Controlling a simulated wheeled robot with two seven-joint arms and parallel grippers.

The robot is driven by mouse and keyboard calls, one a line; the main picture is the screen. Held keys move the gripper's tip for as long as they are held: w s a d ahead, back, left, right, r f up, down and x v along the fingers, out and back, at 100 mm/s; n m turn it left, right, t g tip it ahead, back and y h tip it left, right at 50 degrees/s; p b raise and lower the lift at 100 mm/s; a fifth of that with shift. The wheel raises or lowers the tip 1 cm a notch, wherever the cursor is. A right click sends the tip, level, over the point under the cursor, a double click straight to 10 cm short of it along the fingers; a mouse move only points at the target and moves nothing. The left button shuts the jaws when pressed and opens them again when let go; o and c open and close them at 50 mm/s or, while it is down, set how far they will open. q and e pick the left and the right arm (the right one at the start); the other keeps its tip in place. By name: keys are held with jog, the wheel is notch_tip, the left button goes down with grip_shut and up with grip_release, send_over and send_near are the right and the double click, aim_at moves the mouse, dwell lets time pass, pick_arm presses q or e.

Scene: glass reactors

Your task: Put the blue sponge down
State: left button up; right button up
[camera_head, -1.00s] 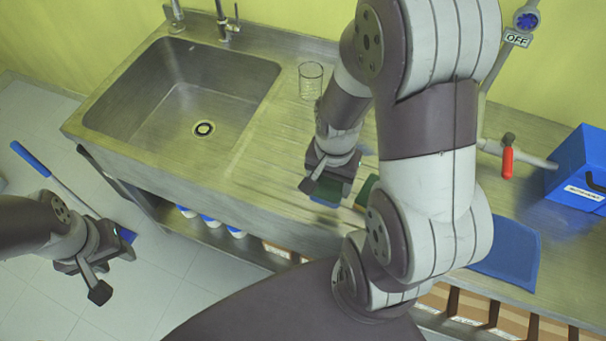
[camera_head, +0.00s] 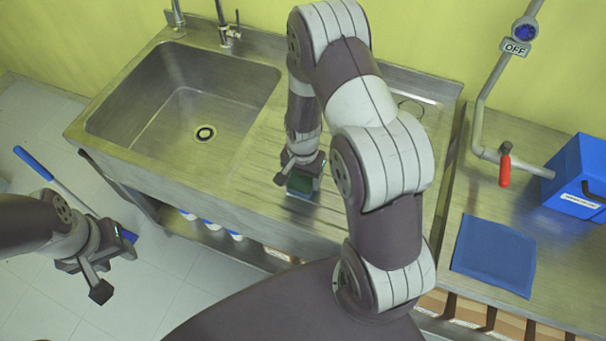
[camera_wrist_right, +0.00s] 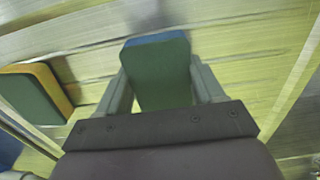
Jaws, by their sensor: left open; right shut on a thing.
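The blue sponge (camera_wrist_right: 160,75) has a green face and a blue edge. It sits between the fingers of my right gripper (camera_wrist_right: 163,92), which is shut on it. In the head view my right gripper (camera_head: 300,180) is over the ribbed steel drainboard (camera_head: 245,183), right of the sink, with the sponge's dark green side (camera_head: 300,186) showing at its tips. I cannot tell whether the sponge touches the surface. My left gripper (camera_head: 115,267) is open and empty, over the floor at left.
A yellow and green sponge (camera_wrist_right: 40,92) lies left of the held one in the wrist view. The sink (camera_head: 185,100) is left of my right gripper. A blue mat (camera_head: 494,256) and blue box (camera_head: 580,180) are on the right counter. My right arm hides part of the drainboard.

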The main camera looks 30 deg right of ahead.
aim_at(304, 179)
jog(key=shift+s+f, duration=0.1)
jog(key=shift+f, duration=0.1)
jog(key=o, duration=0.9)
jog(key=shift+o, duration=0.2)
jog(key=shift+r, duration=0.15)
jog(key=shift+r, duration=0.3)
notch_tip(304, 179, up, 11)
jog(key=b, duration=0.2)
jog(key=s+a+r+n+t, duration=0.1)
jog(key=s+a+r+n, duration=0.3)
jog(key=s+n, duration=0.4)
jog(key=shift+s+a+r+n, duration=0.15)
jog(key=shift+a+r+n, duration=0.15)
jog(key=shift+n, duration=0.8)
